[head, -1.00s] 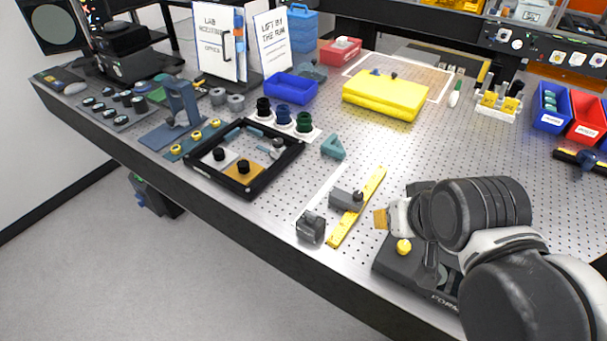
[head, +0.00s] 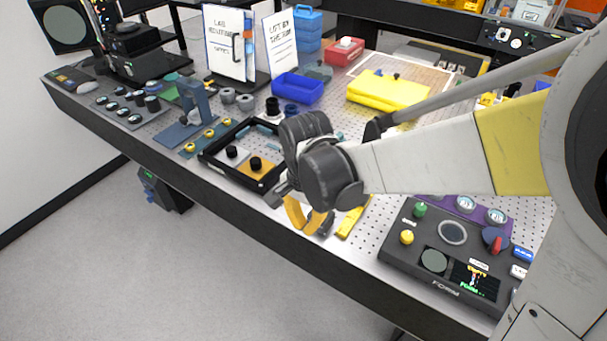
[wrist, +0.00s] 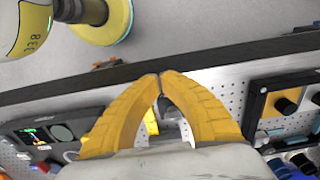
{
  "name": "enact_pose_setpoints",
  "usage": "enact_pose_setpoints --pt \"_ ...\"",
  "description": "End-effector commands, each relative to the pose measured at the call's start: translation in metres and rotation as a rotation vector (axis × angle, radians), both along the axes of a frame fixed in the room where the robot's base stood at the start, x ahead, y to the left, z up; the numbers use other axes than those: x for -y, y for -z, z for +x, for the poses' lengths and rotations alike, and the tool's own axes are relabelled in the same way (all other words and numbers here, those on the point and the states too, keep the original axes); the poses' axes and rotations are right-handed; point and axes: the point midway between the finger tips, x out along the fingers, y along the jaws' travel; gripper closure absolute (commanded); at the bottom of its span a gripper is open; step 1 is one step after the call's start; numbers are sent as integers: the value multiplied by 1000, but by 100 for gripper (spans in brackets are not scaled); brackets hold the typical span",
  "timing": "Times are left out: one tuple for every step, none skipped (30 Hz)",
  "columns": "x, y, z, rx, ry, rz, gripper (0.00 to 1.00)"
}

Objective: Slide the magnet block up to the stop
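My gripper (head: 308,222) hangs over the front edge of the bench, at the near end of a yellow rail (head: 353,219). In the wrist view its curved yellow fingers (wrist: 161,77) meet at the tips with nothing between them. A dark grey block (head: 327,225) shows partly behind the fingers, beside the rail's near end. I cannot tell whether this is the magnet block or the stop. The grey block seen across the rail earlier is hidden behind my wrist. In the wrist view a bit of the yellow rail (wrist: 151,122) shows between the fingers.
A black frame with knobbed plates (head: 212,162) lies just left of my gripper. A dark control box (head: 440,262) with buttons and a screen stands to the right. A yellow case (head: 388,90) and a blue bin (head: 297,88) lie farther back. The floor in front is clear.

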Motion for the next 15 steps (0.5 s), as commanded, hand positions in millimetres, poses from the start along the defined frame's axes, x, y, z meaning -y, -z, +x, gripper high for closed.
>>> enact_pose_setpoints --pt "0 7 0 0 1 0 100" --pt "0 11 0 0 1 0 100" --pt "0 17 0 0 0 0 100" --pt "0 23 0 0 0 0 100" --pt "0 29 0 1 0 1 100" --pt "0 38 1 1 0 1 100" --pt "0 44 0 1 0 1 100" --pt "0 51 0 1 0 0 100" --pt "0 60 1 1 0 0 100" --pt "0 67 1 1 0 0 100" --pt "0 73 0 1 0 0 100" --pt "0 82 1 1 0 0 100" --pt "0 88 1 2 -1 1 100" --pt "0 94 0 2 -1 1 100" --pt "0 101 1 2 -1 1 100"
